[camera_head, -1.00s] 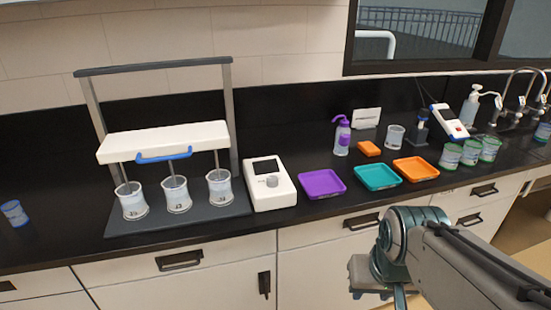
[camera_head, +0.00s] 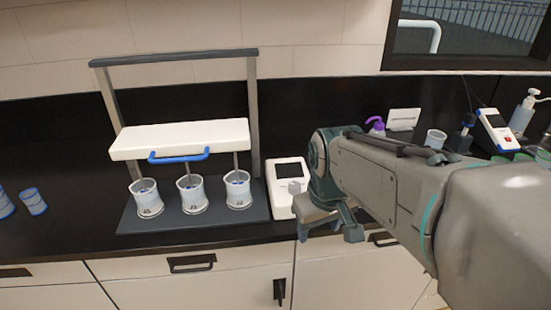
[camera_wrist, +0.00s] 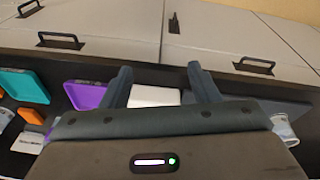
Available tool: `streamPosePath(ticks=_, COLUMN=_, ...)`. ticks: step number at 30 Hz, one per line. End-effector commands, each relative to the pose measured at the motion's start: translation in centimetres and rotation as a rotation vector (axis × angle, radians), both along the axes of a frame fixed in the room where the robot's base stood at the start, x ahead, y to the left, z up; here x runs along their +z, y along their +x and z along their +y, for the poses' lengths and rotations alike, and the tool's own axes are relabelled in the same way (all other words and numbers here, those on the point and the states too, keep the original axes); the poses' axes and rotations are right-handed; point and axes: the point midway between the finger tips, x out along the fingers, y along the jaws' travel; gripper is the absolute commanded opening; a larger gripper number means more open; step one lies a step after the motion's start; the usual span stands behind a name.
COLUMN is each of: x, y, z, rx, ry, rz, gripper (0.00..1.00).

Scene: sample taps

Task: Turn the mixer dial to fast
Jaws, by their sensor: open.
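The mixer's white control box (camera_head: 280,205) stands on the counter just right of the stirrer stand, with a dark screen (camera_head: 288,170) and a light grey dial (camera_head: 295,187) on its face. In the head view my gripper (camera_head: 328,230) is open, just right of and in front of the box, and my arm covers the area to its right. In the wrist view my gripper (camera_wrist: 161,85) has its two fingers spread, with part of the white box (camera_wrist: 154,97) showing between and beyond them. The dial and its markings cannot be made out in that view.
The stirrer stand (camera_head: 125,222) holds three beakers under a white head (camera_head: 180,138) with a blue handle (camera_head: 179,157). In the wrist view a purple tray (camera_wrist: 85,95) and a teal tray (camera_wrist: 24,86) lie left of the box. Drawer handles (camera_head: 192,264) line the cabinet front.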

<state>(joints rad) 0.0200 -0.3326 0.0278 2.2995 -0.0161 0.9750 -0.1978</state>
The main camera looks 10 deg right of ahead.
Motion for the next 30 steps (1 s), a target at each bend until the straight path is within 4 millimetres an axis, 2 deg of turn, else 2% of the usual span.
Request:
streamPosePath(ticks=1, x=1.6, y=2.1, z=0.1, rx=0.071, ry=-0.016, rz=0.020, gripper=0.55)
streamPosePath(ticks=6, x=4.9, y=8.7, z=0.6, rx=0.351, ry=-0.065, rz=0.086, gripper=0.55)
streamPosePath(ticks=12, x=7.0, y=15.9, z=0.7, rx=0.659, ry=-0.085, rz=0.150, gripper=0.55)
streamPosePath(ticks=15, x=7.4, y=18.6, z=0.5, rx=0.782, ry=-0.084, rz=0.171, gripper=0.55)
streamPosePath(ticks=21, x=7.4, y=21.7, z=0.2, rx=0.932, ry=-0.078, rz=0.192, gripper=0.55)
streamPosePath(ticks=26, x=6.8, y=22.3, z=0.1, rx=0.965, ry=-0.076, rz=0.196, gripper=0.55)
streamPosePath(ticks=30, x=5.0, y=22.2, z=0.1, rx=0.965, ry=-0.076, rz=0.198, gripper=0.55)
